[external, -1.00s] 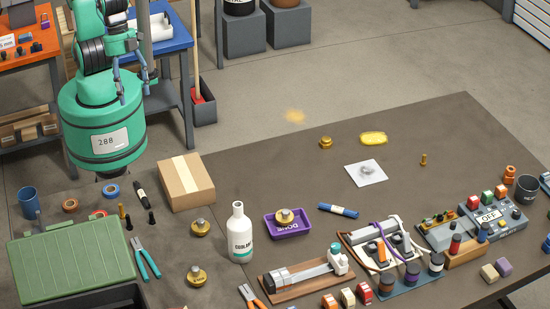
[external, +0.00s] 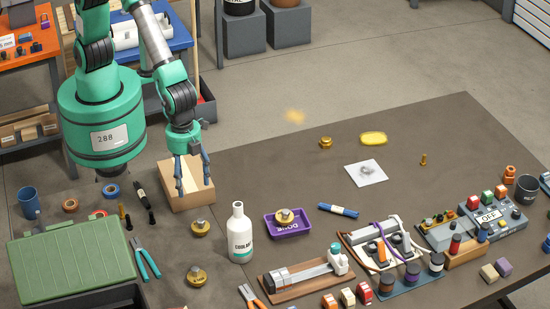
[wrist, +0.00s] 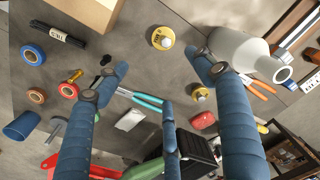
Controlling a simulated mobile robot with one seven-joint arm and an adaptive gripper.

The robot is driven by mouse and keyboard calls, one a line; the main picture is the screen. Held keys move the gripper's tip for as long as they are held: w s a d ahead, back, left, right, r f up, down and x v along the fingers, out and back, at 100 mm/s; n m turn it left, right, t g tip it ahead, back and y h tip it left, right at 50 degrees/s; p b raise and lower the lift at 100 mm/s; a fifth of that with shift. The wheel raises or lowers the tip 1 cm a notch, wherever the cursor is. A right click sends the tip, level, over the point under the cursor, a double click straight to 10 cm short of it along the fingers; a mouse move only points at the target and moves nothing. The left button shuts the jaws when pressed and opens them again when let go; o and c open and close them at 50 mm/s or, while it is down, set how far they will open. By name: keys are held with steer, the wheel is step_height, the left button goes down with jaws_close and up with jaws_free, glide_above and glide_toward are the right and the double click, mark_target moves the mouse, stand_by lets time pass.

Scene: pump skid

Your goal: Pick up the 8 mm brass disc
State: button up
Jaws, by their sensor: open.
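Several round brass discs with knobs are in view; I cannot read which is the 8 mm one. One disc (external: 200,228) lies on the table between the cardboard box and the white bottle; it also shows in the wrist view (wrist: 162,38), with a mark too small to read. A second disc (external: 196,275) lies nearer the front edge, also in the wrist view (wrist: 199,93). A third disc (external: 285,216) sits on the purple DONE tray (external: 271,231).
The cardboard box (external: 178,196) stands behind the first disc. A white coolant bottle (external: 240,238) stands upright to its right. Teal pliers (external: 146,259) and a green case (external: 70,262) lie to the left.

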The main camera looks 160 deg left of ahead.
glide_above(199, 220)
step_height(199, 220, down, 4)
steer(key=shift+w+f, duration=0.2)
steer(key=shift+f+b, duration=0.4)
steer(key=shift+f, duration=3.9)
steer(key=shift+f, duration=0.1)
steer(key=f, duration=0.3)
steer(key=shift+s+a+f+b, duration=0.1)
steer(key=shift+s+f+b, duration=0.15)
steer(key=shift+b, duration=0.1)
steer(key=shift+w+f, duration=0.1)
steer(key=shift+f, duration=0.6)
